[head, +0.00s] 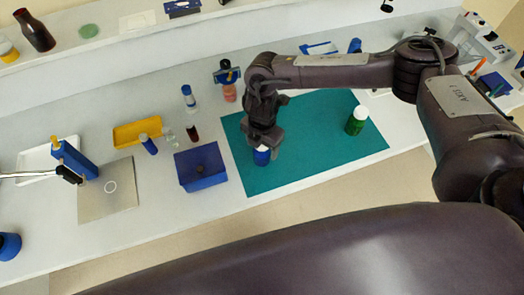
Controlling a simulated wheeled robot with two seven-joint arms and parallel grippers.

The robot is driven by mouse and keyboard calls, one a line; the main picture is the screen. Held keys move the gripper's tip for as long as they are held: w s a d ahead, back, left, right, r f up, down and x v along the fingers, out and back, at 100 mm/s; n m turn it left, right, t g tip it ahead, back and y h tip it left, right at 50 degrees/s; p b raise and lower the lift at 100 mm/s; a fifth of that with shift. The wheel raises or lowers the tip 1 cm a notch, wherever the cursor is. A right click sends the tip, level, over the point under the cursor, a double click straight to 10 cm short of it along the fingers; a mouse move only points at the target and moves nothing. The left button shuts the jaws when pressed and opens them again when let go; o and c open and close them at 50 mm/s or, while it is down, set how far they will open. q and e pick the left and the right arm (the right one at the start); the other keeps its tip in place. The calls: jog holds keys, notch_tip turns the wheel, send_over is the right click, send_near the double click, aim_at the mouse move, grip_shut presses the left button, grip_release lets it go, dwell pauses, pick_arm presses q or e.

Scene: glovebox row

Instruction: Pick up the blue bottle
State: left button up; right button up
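The blue bottle (261,158) with a pale top is on or just above the teal mat (320,165), near the mat's left part. My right gripper (264,143) points down right at the bottle and covers its far side. Its fingers look to be at or around the bottle's upper part; whether they press on it I cannot tell. My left gripper is not in view.
A green bottle with a white cap (356,121) stands on the mat's right side. A blue box (201,167) is just left of the mat. A yellow tray (137,132) and small bottles lie further left. The mat between the two bottles is clear.

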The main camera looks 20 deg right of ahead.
jog(key=c, duration=0.9)
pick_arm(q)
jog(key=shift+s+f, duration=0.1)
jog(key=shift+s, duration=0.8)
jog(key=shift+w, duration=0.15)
pick_arm(e)
jog(key=shift+r, duration=0.1)
